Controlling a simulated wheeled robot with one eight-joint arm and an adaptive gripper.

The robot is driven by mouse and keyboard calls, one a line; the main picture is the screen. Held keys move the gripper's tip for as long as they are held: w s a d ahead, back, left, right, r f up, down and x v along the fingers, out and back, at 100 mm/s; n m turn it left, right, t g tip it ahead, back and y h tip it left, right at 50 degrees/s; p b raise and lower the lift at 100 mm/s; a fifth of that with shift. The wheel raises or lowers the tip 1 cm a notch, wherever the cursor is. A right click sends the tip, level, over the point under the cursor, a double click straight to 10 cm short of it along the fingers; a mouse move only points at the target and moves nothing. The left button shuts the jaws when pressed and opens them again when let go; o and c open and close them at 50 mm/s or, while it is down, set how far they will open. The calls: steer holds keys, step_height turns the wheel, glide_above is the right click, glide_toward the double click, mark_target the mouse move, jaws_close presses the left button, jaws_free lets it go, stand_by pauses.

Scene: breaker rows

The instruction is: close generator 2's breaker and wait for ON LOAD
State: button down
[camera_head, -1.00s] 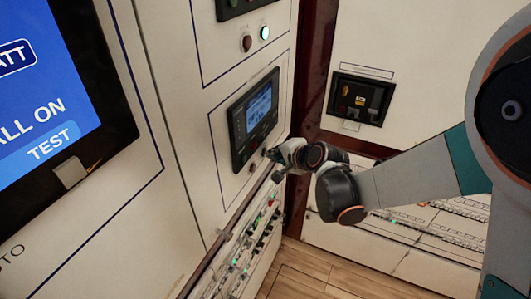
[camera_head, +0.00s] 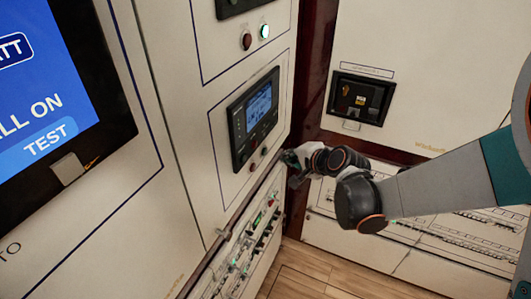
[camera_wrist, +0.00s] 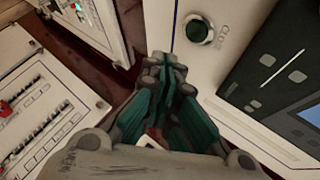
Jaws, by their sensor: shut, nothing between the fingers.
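A control panel with a lit blue display (camera_head: 258,108) is on the left cabinet face. Below it sit a reddish round button (camera_head: 252,167) and a second, dark one (camera_head: 264,151). In the wrist view a dark green round button with a pale ring (camera_wrist: 199,29) has lettering beside it that seems to start "CLO". My gripper (camera_head: 289,158) is to the right of these buttons in the head view, apart from them. In the wrist view its fingers (camera_wrist: 168,70) are shut and empty, below and left of the green button. I cannot read a generator number.
A black recessed breaker unit (camera_head: 359,98) is on the right wall. Rows of small switches (camera_head: 256,234) lie low on the left. A large blue screen (camera_head: 40,80) is nearest.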

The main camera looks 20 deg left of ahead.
steer(key=shift+s+d, duration=0.1)
steer(key=shift+d, duration=0.9)
